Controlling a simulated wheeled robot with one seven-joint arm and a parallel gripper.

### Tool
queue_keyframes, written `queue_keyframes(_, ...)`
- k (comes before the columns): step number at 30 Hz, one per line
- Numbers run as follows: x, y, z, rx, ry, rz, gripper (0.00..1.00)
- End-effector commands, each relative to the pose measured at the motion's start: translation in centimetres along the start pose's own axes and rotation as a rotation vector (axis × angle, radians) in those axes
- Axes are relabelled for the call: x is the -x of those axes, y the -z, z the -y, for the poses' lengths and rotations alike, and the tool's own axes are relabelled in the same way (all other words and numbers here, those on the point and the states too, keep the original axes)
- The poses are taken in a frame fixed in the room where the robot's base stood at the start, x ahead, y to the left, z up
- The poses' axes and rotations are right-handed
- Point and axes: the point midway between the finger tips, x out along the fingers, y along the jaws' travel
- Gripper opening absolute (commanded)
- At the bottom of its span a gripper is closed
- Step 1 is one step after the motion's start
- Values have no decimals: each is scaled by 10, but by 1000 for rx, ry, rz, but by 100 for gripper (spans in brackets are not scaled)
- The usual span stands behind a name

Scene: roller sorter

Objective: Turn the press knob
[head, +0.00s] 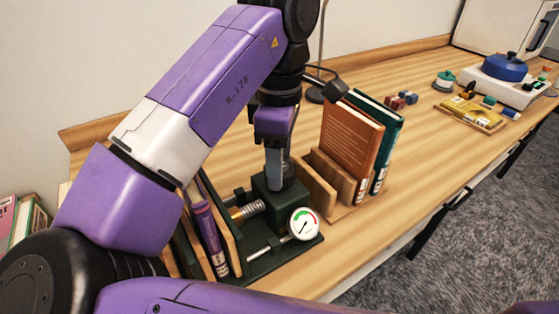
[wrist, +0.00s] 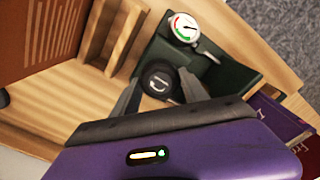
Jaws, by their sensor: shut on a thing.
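The dark green press (head: 290,248) stands on the bench with a round white gauge (head: 303,223) at its front right, which also shows in the wrist view (wrist: 184,27). The gauge has a green and red band and a needle. The press knob (wrist: 158,80) is black and round with a pale curved mark on top. My gripper (head: 278,172) points down onto the top of the press block. In the wrist view its two fingers (wrist: 158,86) stand on either side of the knob, closed on it. In the head view the fingers hide the knob.
A spring (head: 246,210), a wooden board and a purple book (head: 208,235) sit left of the block. A wooden rack (head: 318,182) with an orange book (head: 350,138) and a green book stands close right. A blue pot (head: 505,67) is far right. Bench beyond the rack is partly clear.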

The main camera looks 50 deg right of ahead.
Motion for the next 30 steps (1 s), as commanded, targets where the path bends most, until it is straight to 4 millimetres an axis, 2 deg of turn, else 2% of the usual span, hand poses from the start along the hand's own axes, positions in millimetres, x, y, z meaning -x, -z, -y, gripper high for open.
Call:
queue_keyframes(8,2,0,0,-33,0,1,11)
queue_keyframes(14,5,-1,0,-133,-1,2,11)
queue_keyframes(30,5,-1,0,-621,-1,3,11)
